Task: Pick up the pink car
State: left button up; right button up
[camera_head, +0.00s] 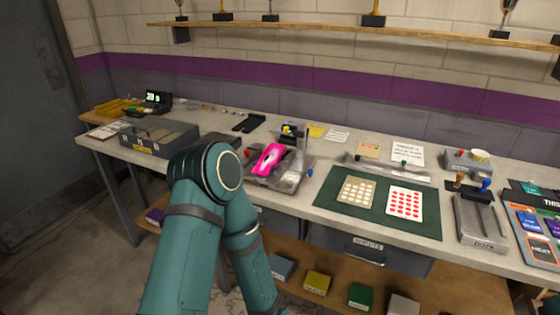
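The pink car (268,159) sits on a grey stand (262,182) on the workbench (307,204), a little left of the middle of the camera_head view. It is tilted in the picture, with its upper end toward the right. Dark and white patches show on its body. One of my teal arms is bent in front of the bench, its elbow just left of the car and close to it in the picture. Neither of my grippers is in view, so I cannot tell where they are relative to the car.
A grey metal box (160,137) stands to the left. A green mat (335,191) with cards lies to the right, with more grey equipment (484,218) beyond. A shelf with several small boxes (317,283) is below the bench. A wooden wall shelf (320,32) runs above.

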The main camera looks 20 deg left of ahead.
aim_at(275, 153)
jog(key=i+j+z, duration=0.15)
jog(key=j+z, duration=0.2)
jog(key=j, duration=0.6)
jog(key=j+z, duration=0.35)
jog(key=j, duration=0.55)
